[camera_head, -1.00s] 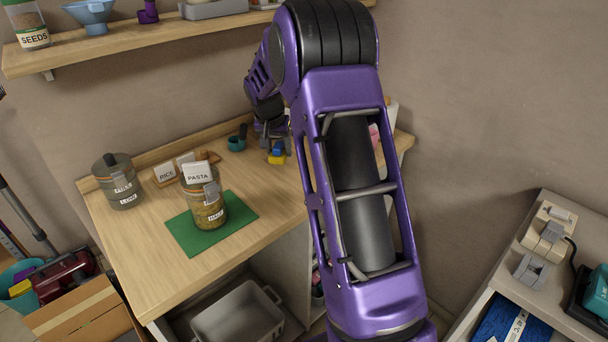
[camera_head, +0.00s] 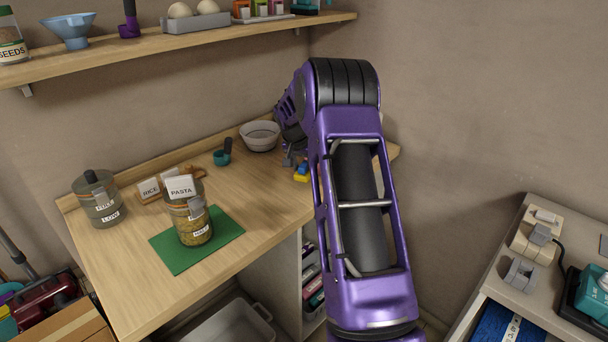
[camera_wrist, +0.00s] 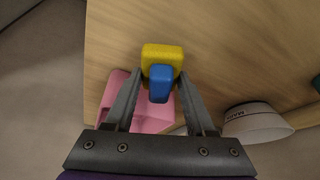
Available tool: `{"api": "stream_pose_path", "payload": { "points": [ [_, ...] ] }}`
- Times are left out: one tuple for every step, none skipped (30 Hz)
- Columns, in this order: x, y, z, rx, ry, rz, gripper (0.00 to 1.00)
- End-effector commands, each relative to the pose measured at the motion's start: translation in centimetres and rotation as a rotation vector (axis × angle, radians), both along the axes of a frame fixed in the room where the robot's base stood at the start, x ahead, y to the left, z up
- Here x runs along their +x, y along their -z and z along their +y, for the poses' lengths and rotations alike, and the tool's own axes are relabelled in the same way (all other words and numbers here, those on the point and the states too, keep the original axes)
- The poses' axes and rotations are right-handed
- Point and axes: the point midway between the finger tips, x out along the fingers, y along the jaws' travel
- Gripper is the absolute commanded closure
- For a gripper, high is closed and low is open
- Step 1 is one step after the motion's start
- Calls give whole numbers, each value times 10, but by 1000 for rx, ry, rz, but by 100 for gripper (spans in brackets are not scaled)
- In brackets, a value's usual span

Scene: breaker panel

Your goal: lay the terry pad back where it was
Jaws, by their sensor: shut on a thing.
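The terry pad appears to be the yellow block with a blue grip (camera_head: 302,173) at the right part of the wooden counter (camera_head: 120,262). In the wrist view the yellow part (camera_wrist: 162,54) lies beyond the fingertips and the blue grip is between them. My gripper (camera_wrist: 160,80) is shut on this blue grip; it also shows in the head view (camera_head: 294,158), partly hidden by my arm. I cannot tell whether the pad touches the counter.
A pink thing (camera_wrist: 150,118) lies below the gripper, and a pale bowl (camera_head: 260,136) stands close by. A teal scoop (camera_head: 222,156), a pasta jar (camera_head: 190,215) on a green mat (camera_head: 232,224) and a grey jar (camera_head: 98,202) stand left. A shelf (camera_head: 150,46) hangs above.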

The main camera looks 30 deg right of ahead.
Motion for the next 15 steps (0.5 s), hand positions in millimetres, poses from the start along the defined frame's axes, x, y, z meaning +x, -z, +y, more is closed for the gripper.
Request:
{"api": "stream_pose_path", "payload": {
  "points": [
    [-1, 11, 0, 2, 1, 4, 89],
    [-1, 16, 0, 2, 0, 4, 89],
    [0, 20, 0, 1, -1, 2, 89],
    [0, 21, 0, 1, 0, 1, 89],
    [0, 22, 0, 0, 0, 0, 89],
    [0, 22, 0, 0, 0, -1, 89],
    [0, 22, 0, 0, 1, -2, 89],
    [0, 21, 0, 0, 1, -2, 89],
    [0, 21, 0, 0, 1, -2, 89],
    [0, 21, 0, 0, 0, -1, 89],
    [0, 22, 0, -1, 0, -1, 89],
    [0, 22, 0, 0, 0, 0, 89],
    [0, 24, 0, 0, 0, 0, 89],
    [0, 25, 0, 0, 0, 0, 89],
    [0, 27, 0, 0, 0, 0, 89]
  ]
}}
